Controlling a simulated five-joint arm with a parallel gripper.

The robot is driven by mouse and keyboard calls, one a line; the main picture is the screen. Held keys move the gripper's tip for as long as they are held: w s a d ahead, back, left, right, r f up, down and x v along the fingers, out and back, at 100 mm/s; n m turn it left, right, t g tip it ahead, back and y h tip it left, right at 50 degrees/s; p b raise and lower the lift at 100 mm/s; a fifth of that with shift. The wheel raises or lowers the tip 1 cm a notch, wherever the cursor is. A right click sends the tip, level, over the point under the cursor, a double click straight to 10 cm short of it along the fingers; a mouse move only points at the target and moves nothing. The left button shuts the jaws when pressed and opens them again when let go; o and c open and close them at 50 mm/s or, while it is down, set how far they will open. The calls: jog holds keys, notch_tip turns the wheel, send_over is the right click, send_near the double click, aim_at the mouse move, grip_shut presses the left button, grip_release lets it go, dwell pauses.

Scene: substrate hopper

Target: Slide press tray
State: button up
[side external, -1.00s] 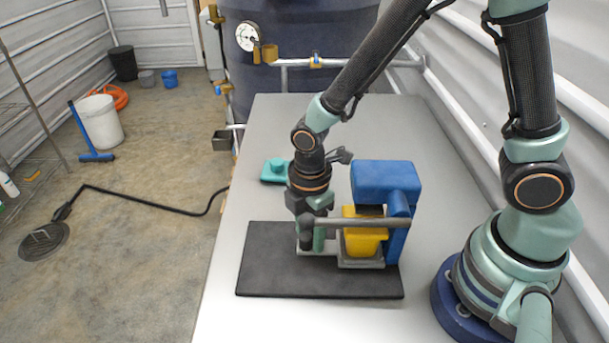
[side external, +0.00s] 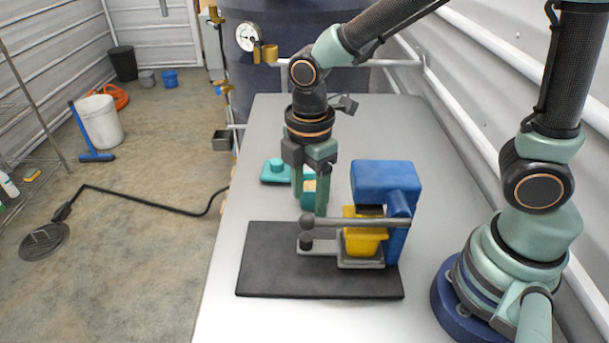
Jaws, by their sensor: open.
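The press has a blue frame (side external: 385,180) and a yellow block (side external: 363,238), and stands on a black mat (side external: 270,285). A light grey press tray (side external: 362,263) lies under the yellow block, with a short dark upright handle (side external: 305,243) at its left end. A grey lever bar (side external: 350,222) with a dark ball end crosses in front of the block. My gripper (side external: 309,203) is open and points down, above and behind the handle, apart from it. No object is visibly held. How far the tray sits inside the press is partly hidden.
A teal fixture (side external: 275,170) stands on the grey table (side external: 390,115) behind the mat. A small tan piece (side external: 309,186) shows between my fingers, seemingly behind them. A dark blue tank (side external: 300,75) with pipes stands at the table's far end. The mat's left part is clear.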

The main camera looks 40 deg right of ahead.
jog(key=shift+r, duration=1.25)
jog(key=s+d+r+m+t, duration=0.1)
jog(key=d+r+m+t, duration=0.4)
jog(key=d+r+m, duration=0.4)
jog(key=d+m, duration=0.4)
jog(key=m, duration=0.3)
jog(key=shift+s+r+t, duration=0.2)
jog(key=shift+s+t, duration=0.1)
